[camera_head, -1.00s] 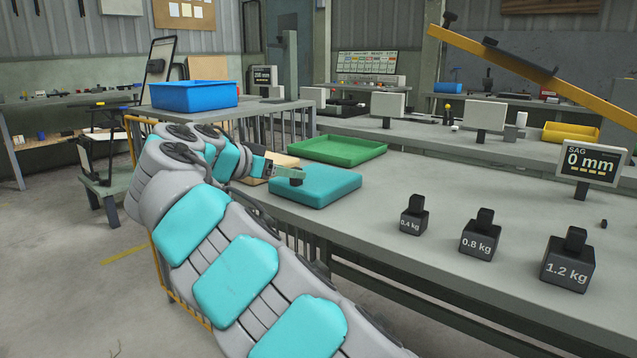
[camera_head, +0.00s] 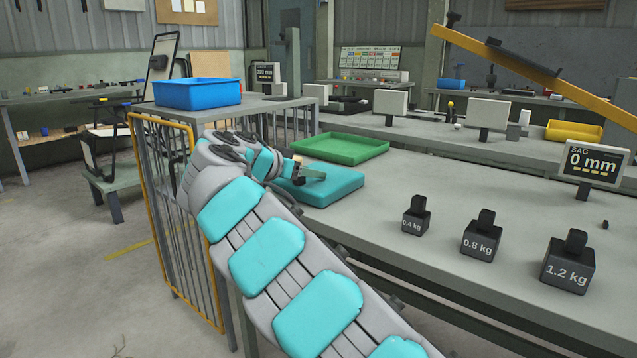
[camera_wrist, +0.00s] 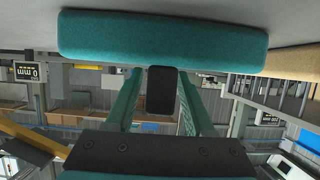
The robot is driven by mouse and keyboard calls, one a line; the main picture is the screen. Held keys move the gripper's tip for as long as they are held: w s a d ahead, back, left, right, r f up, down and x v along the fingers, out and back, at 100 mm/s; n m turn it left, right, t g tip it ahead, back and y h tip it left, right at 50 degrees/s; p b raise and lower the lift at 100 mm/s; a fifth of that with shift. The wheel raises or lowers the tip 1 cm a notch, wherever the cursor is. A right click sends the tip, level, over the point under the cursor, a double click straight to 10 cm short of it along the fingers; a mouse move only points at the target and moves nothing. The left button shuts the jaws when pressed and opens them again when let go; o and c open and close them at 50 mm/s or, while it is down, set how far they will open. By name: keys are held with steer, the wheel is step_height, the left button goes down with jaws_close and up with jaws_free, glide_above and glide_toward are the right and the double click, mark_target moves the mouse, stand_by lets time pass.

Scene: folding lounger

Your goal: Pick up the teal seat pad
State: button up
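The teal seat pad (camera_head: 336,187) lies flat on the grey workbench (camera_head: 400,217). In the wrist view, which is upside down, the pad (camera_wrist: 162,40) spans the top. A black block (camera_wrist: 160,90) stands up from it. My gripper (camera_head: 306,174) is at the pad's left part in the head view. In the wrist view, my gripper's green fingers (camera_wrist: 158,75) are spread, one on each side of the black block, with thin gaps showing. The block is mostly hidden by the gripper in the head view.
A green tray (camera_head: 340,147) lies behind the pad, and a tan pad (camera_wrist: 290,52) lies beside it. Black weights (camera_head: 482,237) stand to the right. A blue bin (camera_head: 197,94) sits at the left on a stand. Bench between pad and weights is clear.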

jaws_close()
steer(key=shift+r, duration=0.1)
stand_by(0.8)
